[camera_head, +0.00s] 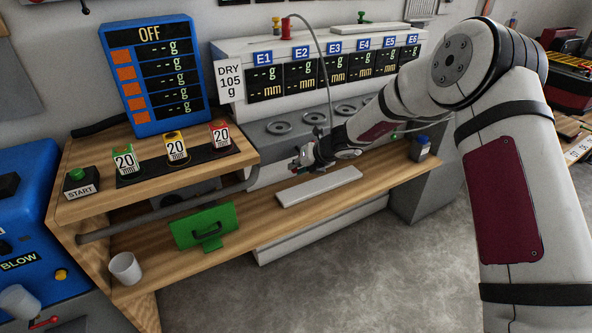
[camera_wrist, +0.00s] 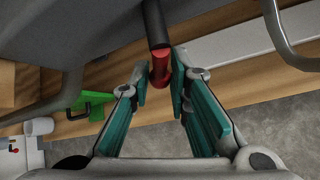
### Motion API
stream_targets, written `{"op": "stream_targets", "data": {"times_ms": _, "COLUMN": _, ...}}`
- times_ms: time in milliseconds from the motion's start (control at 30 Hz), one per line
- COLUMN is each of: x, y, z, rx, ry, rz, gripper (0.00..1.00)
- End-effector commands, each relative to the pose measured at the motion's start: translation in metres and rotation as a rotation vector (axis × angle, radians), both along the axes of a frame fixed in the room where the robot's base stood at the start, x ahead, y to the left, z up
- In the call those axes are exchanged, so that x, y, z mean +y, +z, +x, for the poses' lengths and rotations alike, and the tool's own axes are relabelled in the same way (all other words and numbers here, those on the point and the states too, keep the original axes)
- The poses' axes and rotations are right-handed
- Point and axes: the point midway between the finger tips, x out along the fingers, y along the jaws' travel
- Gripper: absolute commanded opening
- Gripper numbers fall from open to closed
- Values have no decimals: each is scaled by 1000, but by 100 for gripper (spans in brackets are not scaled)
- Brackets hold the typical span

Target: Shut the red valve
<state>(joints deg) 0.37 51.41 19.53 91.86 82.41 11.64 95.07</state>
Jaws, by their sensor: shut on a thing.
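The red valve handle (camera_wrist: 160,68) shows in the wrist view as a short red grip on the end of a dark rod. It lies between the teal pads of my gripper (camera_wrist: 159,78), which is shut on it. In the head view my gripper (camera_head: 302,161) is at the front of the grey bench unit, just above the wooden shelf. The handle is too small and covered there to make out clearly. The valve's body and how far it is turned cannot be told.
A pale flat bar (camera_head: 319,187) lies on the shelf beneath my gripper. A green handled plate (camera_head: 190,232) and a white cup (camera_head: 125,268) stand to the left. A curved grey tube (camera_wrist: 281,38) runs close by on the right of the wrist view.

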Motion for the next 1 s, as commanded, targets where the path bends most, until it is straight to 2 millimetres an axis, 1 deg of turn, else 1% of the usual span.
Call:
{"op": "stream_targets", "data": {"times_ms": 67, "x": -2, "y": -5, "z": 1, "rx": -22, "ry": 0, "rz": -36, "gripper": 0}}
{"op": "stream_targets", "data": {"times_ms": 467, "x": -8, "y": -7, "z": 4, "rx": -100, "ry": -4, "rz": -154, "gripper": 0}}
{"op": "stream_targets", "data": {"times_ms": 1000, "x": -12, "y": -8, "z": 7, "rx": -197, "ry": -1, "rz": -293, "gripper": 0}}
